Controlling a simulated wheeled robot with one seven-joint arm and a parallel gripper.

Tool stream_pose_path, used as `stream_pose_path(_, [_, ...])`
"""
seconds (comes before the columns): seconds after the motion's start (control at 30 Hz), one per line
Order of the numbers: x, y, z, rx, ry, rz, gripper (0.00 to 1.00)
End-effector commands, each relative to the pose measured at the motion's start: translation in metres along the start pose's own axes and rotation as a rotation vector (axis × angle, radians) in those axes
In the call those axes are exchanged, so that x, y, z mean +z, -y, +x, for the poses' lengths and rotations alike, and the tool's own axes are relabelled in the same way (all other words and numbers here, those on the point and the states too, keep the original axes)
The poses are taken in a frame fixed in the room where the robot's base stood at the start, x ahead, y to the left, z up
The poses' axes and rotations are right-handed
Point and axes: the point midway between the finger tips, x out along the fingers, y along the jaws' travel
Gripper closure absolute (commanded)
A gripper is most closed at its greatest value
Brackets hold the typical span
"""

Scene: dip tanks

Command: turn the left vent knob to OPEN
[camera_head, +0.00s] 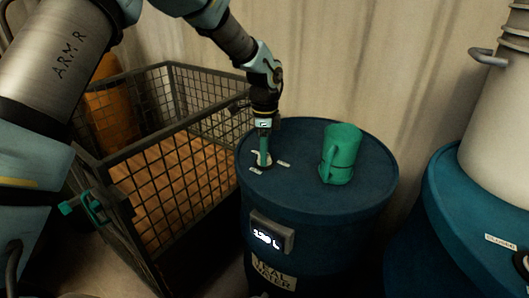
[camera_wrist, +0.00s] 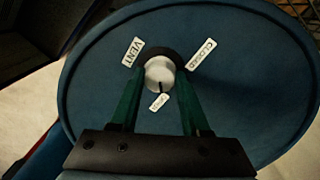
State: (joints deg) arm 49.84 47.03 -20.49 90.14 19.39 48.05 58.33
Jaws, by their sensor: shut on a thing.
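The left vent knob is a small pale round knob (camera_wrist: 159,71) on the blue lid of the left drum (camera_head: 310,205). A dark pointer line on it points toward a small white label (camera_wrist: 158,102), whose text I cannot read surely. The CLOSED label (camera_wrist: 202,54) is at the knob's upper right and the VENT label (camera_wrist: 132,52) at its upper left. My gripper (camera_wrist: 160,77) has its two green fingers on either side of the knob, shut on it. In the head view my gripper (camera_head: 263,160) reaches down to the lid and mostly hides the knob.
A green mug (camera_head: 341,154) stands on the same lid, right of my gripper. A wire-mesh crate (camera_head: 150,212) stands close on the left, with an orange cylinder (camera_head: 110,115) behind it. Another blue drum (camera_head: 465,215) with a pale vessel (camera_head: 500,130) is at the right.

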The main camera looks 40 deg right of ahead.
Motion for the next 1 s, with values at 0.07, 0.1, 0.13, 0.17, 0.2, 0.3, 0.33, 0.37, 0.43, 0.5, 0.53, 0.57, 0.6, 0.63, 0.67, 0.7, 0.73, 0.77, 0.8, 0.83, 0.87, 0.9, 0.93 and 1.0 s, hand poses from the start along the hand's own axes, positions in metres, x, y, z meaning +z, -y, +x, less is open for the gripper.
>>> stream_pose_path(0.07, [-0.001,0.001,-0.001,-0.003,-0.001,0.002,1.00])
stream_pose_path(0.1, [-0.001,0.001,-0.001,-0.003,-0.001,0.002,1.00])
stream_pose_path(0.13, [-0.001,0.001,-0.001,-0.003,-0.001,0.002,1.00])
stream_pose_path(0.17, [-0.001,0.001,-0.001,-0.003,-0.001,0.002,1.00])
stream_pose_path(0.2, [-0.001,0.001,-0.001,-0.003,-0.001,0.002,1.00])
stream_pose_path(0.3, [-0.001,0.001,-0.001,-0.003,-0.001,0.002,0.50])
stream_pose_path(0.33, [-0.001,0.001,-0.001,-0.003,-0.001,0.002,0.47])
stream_pose_path(0.37, [-0.001,0.001,-0.001,-0.003,-0.001,0.001,0.44])
stream_pose_path(0.43, [-0.001,0.001,-0.001,-0.002,-0.001,0.001,0.36])
stream_pose_path(0.5, [-0.001,0.000,-0.001,-0.002,-0.001,0.001,0.28])
stream_pose_path(0.53, [0.000,0.000,0.000,-0.001,0.000,0.001,0.24])
stream_pose_path(0.57, [0.000,0.000,0.000,-0.001,0.000,0.001,0.23])
stream_pose_path(0.6, [0.000,0.000,0.000,-0.001,0.000,0.001,0.23])
stream_pose_path(0.63, [0.000,0.000,0.000,-0.001,0.000,0.001,0.23])
stream_pose_path(0.67, [0.000,0.000,0.000,-0.001,0.000,0.001,0.23])
stream_pose_path(0.7, [0.000,0.000,0.000,-0.001,0.000,0.000,0.23])
stream_pose_path(0.73, [0.000,0.000,0.000,-0.001,0.000,0.000,0.23])
stream_pose_path(0.77, [0.000,0.000,0.000,-0.001,0.000,0.000,0.23])
stream_pose_path(0.8, [0.000,0.000,-0.001,-0.001,0.000,0.000,0.23])
stream_pose_path(0.83, [0.000,0.000,-0.002,-0.001,0.000,0.000,0.23])
stream_pose_path(0.87, [0.000,0.001,-0.004,-0.002,0.000,0.000,0.23])
stream_pose_path(0.9, [0.000,0.001,-0.007,-0.003,0.000,0.000,0.23])
stream_pose_path(0.93, [0.000,0.001,-0.011,-0.003,0.000,0.000,0.23])
stream_pose_path(1.0, [0.000,0.001,-0.021,-0.005,-0.001,0.000,0.23])
